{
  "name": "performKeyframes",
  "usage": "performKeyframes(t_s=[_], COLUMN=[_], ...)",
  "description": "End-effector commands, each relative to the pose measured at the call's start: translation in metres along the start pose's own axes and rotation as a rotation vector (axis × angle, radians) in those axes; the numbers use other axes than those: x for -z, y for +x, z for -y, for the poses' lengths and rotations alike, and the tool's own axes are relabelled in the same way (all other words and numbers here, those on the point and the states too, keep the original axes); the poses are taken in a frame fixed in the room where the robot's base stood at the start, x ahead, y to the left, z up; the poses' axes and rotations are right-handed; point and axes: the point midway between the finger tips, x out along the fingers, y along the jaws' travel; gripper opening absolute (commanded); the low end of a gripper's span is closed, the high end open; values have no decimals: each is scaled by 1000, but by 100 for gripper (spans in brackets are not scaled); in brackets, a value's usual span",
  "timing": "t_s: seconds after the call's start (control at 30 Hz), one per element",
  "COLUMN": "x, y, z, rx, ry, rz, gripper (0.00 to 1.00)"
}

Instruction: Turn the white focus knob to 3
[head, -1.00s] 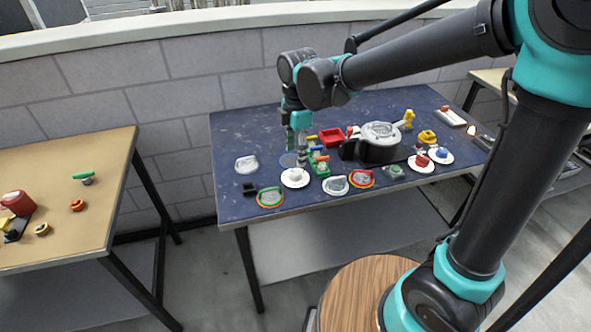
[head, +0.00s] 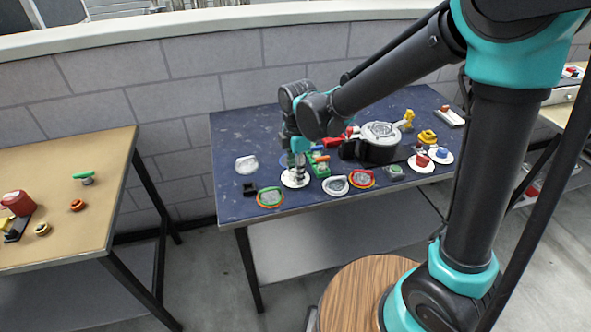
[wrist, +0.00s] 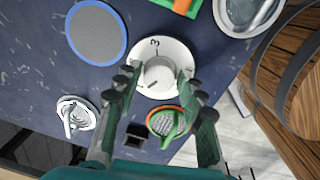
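The white focus knob (wrist: 159,73) stands on a round white dial plate (wrist: 177,50) in the wrist view. A black 3 shows on the plate's upper left edge, and a dark mark shows on the knob's lower part. In the head view the white plate (head: 290,184) lies near the table's front left, partly hidden by my gripper (head: 298,170). In the wrist view my gripper (wrist: 158,77) is open, with one finger on each side of the knob. I cannot tell whether either fingertip touches it.
A green-handled valve (wrist: 168,124) on a orange-rimmed base and a small black block (wrist: 136,133) are close below. A white-handled fixture (wrist: 75,117) lies at lower left. A black-and-white machine (head: 375,145) stands farther right.

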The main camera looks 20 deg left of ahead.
Motion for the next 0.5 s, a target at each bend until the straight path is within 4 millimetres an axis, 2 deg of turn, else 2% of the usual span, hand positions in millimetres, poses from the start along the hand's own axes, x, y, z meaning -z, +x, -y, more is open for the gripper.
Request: performKeyframes(t_s=[0.03,0.27,0.5], x=[0,0,0], y=[0,0,0], z=[0,0,0], rx=[0,0,0], ry=[0,0,20], rz=[0,0,1], gripper=[30,2,2])
